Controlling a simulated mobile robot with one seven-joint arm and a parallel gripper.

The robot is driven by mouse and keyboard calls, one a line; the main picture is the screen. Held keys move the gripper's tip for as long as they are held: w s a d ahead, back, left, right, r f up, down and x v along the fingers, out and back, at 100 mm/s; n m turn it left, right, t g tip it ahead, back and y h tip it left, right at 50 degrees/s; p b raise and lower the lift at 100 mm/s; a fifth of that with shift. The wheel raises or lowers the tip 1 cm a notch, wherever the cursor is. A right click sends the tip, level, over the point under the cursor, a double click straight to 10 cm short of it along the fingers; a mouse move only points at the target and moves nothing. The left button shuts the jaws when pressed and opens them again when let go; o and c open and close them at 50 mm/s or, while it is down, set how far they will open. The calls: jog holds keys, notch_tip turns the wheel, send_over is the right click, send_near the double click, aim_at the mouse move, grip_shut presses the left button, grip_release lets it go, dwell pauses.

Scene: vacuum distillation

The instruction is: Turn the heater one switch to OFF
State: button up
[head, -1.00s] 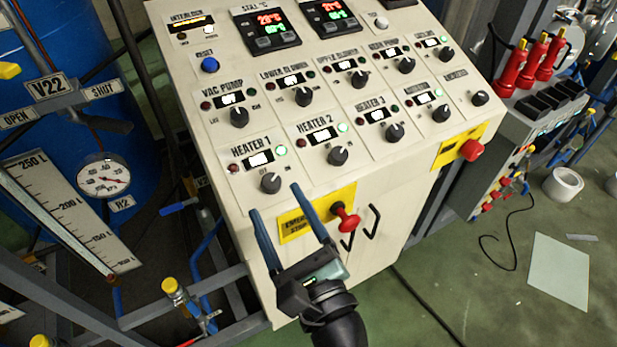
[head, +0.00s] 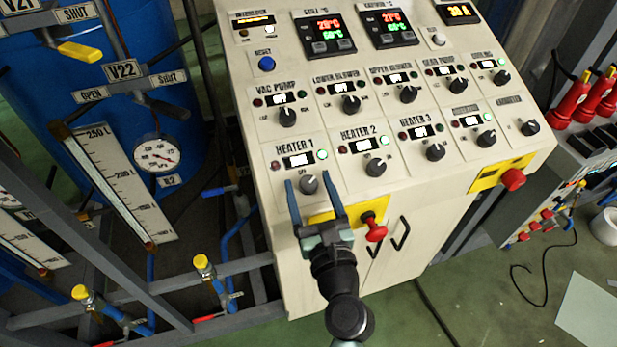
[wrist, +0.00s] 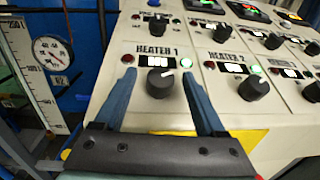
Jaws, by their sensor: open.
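The heater one switch is a round dark knob (head: 309,184) under the HEATER 1 label on the sloped panel. In the wrist view the knob (wrist: 160,83) shows between my fingers, with a light pointer mark toward its upper right. Above it are a lit display (wrist: 160,60) whose text I cannot read, a dark red lamp on the left and a bright green lamp (head: 321,155) on the right. My gripper (head: 312,182) is open, with its two blue fingers on either side of the knob in the picture. I cannot tell whether the fingertips touch the panel.
The HEATER 2 knob (head: 376,167) is close on the right, with more knobs beyond and above. A red emergency stop button (head: 375,229) sticks out just right of my gripper. A gauge (head: 157,153), a level scale and pipes stand on the left.

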jog(key=shift+w+a, duration=0.15)
jog(key=shift+w, duration=0.5)
grip_shut()
